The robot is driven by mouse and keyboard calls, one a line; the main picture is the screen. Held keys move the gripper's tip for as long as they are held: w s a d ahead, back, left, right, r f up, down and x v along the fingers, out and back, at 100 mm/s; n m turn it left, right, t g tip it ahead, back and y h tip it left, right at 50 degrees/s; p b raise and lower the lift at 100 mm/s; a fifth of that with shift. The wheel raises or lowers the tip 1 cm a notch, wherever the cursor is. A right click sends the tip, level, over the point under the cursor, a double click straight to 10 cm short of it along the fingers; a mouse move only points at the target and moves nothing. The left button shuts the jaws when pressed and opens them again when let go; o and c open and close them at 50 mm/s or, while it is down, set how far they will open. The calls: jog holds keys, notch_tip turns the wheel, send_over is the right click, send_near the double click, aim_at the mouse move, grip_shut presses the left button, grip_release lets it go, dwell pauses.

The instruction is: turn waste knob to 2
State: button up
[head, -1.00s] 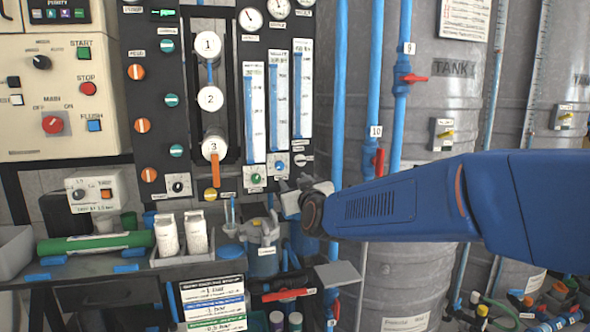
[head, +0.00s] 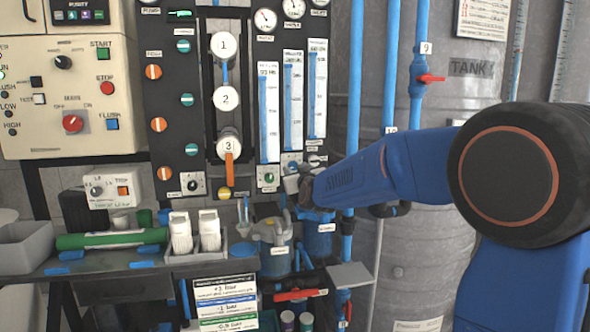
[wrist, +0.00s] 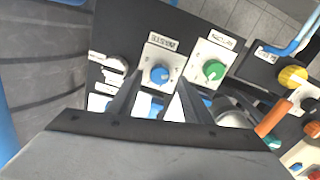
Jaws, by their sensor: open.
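My gripper (wrist: 158,84) is open in the wrist view, its two dark fingers pointing at a blue knob (wrist: 160,74) on a white plate. The knob appears between the fingertips; I cannot tell whether they touch it. A green knob (wrist: 213,69) on a similar plate is just right of it. The labels above both knobs appear upside down and too blurred to read, so I cannot tell which is the waste knob.
A yellow knob (wrist: 293,76) and an orange lever (wrist: 273,118) are farther right in the wrist view. Blue pipes (head: 387,60) and grey tanks (head: 450,150) stand right of the panel. Filter housings (head: 272,245) are below my gripper.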

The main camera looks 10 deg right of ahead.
jog(key=shift+w, duration=1.05)
jog(key=shift+c, duration=0.7)
jog(key=c, duration=0.9)
